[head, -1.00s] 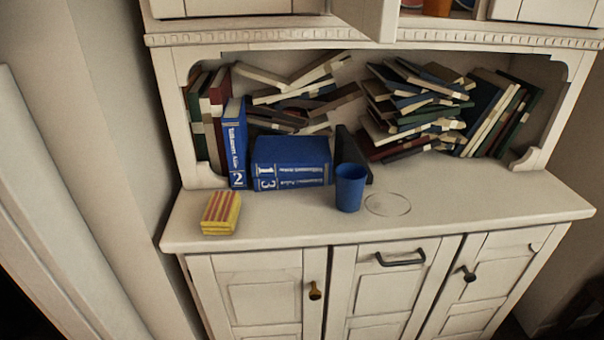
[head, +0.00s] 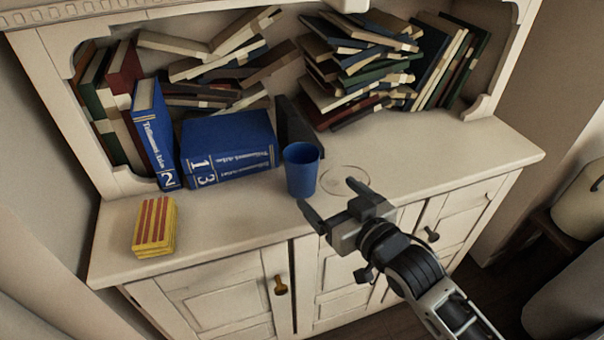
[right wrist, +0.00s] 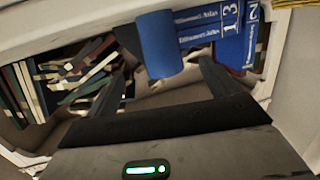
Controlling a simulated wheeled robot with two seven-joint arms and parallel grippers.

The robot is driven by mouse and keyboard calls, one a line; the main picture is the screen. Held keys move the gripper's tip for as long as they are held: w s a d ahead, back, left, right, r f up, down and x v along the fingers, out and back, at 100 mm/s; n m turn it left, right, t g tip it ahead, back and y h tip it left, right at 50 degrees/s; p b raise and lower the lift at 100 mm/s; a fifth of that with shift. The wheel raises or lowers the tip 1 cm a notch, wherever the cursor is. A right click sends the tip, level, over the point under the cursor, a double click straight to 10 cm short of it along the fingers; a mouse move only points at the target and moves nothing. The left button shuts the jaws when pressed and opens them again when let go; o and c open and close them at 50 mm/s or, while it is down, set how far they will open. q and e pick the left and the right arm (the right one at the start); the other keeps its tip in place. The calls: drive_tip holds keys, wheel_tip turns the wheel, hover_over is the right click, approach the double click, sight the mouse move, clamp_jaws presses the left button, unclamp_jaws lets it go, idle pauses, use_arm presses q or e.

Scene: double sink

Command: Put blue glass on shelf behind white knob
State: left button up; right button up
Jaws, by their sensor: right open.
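The blue glass (head: 302,170) stands upright on the cabinet's counter, in front of the blue books. My right gripper (head: 333,200) is open and empty, just in front of and to the right of the glass, with its fingers pointing toward the counter's back. In the right wrist view the blue glass (right wrist: 160,45) shows beyond the fingers (right wrist: 162,76), not held. My left gripper is not in view.
A yellow-red striped box (head: 154,228) lies on the counter (head: 220,215) at left. Piled books (head: 360,65) fill the niche. A faint ring (head: 345,179) lies right of the glass. Counter space at right is clear.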

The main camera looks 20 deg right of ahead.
approach(295, 161)
drive_tip(key=shift+w+a+f, duration=0.15)
drive_tip(key=shift+w+f, duration=0.25)
drive_tip(key=shift+w, duration=0.3)
drive_tip(key=shift+x, duration=2.75)
drive_tip(key=shift+a+r, duration=0.1)
drive_tip(key=shift+r, duration=0.1)
drive_tip(key=shift+c, duration=0.3)
drive_tip(key=c, duration=1)
drive_tip(key=shift+c, duration=0.7)
drive_tip(key=shift+r, duration=0.1)
